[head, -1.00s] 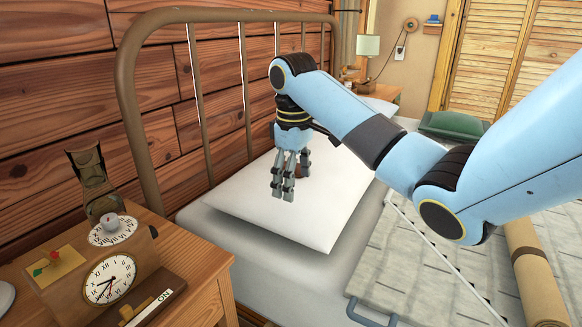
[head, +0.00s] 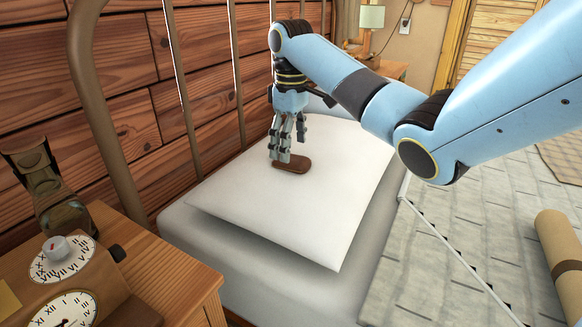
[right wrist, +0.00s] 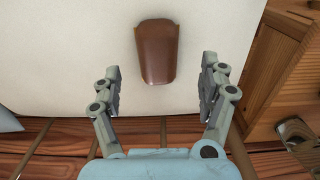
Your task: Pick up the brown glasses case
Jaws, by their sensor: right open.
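The brown glasses case (head: 292,163) lies on the white pillow (head: 285,205) on the bed. My right gripper (head: 287,156) points down over the pillow at the case and hides part of it in the head view. In the right wrist view the case (right wrist: 158,52) lies ahead between the lines of the two fingers, with its near end close to the fingertips. The right gripper (right wrist: 160,88) is open with nothing between its fingers. I cannot tell from these views how high the fingertips are above the pillow. My left gripper is not in view.
A metal bed frame (head: 100,120) stands against the plank wall behind the pillow. A wooden nightstand (head: 165,275) with a clock box (head: 70,285) is at the lower left. A rolled tan mat (head: 562,255) lies on the grey quilt (head: 470,225) at right. The near pillow area is clear.

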